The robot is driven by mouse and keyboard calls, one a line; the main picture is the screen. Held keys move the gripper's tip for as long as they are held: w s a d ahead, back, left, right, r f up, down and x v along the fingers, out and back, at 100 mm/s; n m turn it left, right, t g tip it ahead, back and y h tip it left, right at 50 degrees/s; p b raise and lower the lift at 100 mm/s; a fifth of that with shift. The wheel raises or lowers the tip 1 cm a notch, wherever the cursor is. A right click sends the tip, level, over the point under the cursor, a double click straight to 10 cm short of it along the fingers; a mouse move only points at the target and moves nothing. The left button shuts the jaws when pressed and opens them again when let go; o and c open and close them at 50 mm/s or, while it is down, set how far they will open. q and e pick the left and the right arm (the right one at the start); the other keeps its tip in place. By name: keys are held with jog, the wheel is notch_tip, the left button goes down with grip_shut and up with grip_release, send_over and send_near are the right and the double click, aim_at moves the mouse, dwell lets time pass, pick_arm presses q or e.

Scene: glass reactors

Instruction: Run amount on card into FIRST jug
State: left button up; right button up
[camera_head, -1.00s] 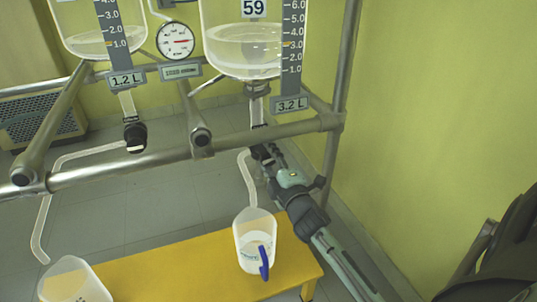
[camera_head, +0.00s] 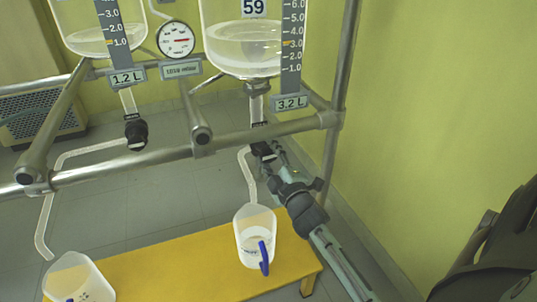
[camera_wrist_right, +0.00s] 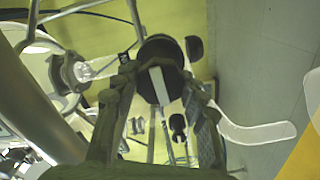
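The right glass vessel (camera_head: 228,45), tagged 59, holds clear liquid; its plate (camera_head: 290,103) reads 3.2 L. My right gripper (camera_head: 265,157) is at the black valve below it. In the right wrist view its fingers (camera_wrist_right: 160,95) close on both sides of the round black valve knob (camera_wrist_right: 158,50), which has a white stripe. The right jug (camera_head: 256,228), with a blue handle, stands under the outlet tube (camera_head: 250,178) and holds some liquid. The left jug (camera_head: 75,280) is partly cut off. I cannot read which jug is FIRST. No card shows. My left gripper is not in view.
The left vessel (camera_head: 105,40), plate 1.2 L (camera_head: 128,77), has its own black valve (camera_head: 135,133) and tube. Metal rails (camera_head: 100,174) cross in front of the vessels. The jugs stand on a yellow bench (camera_head: 170,270). A yellow wall (camera_head: 430,120) is at the right.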

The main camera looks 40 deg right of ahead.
jog(key=o, duration=0.4)
jog(key=v, duration=1.2)
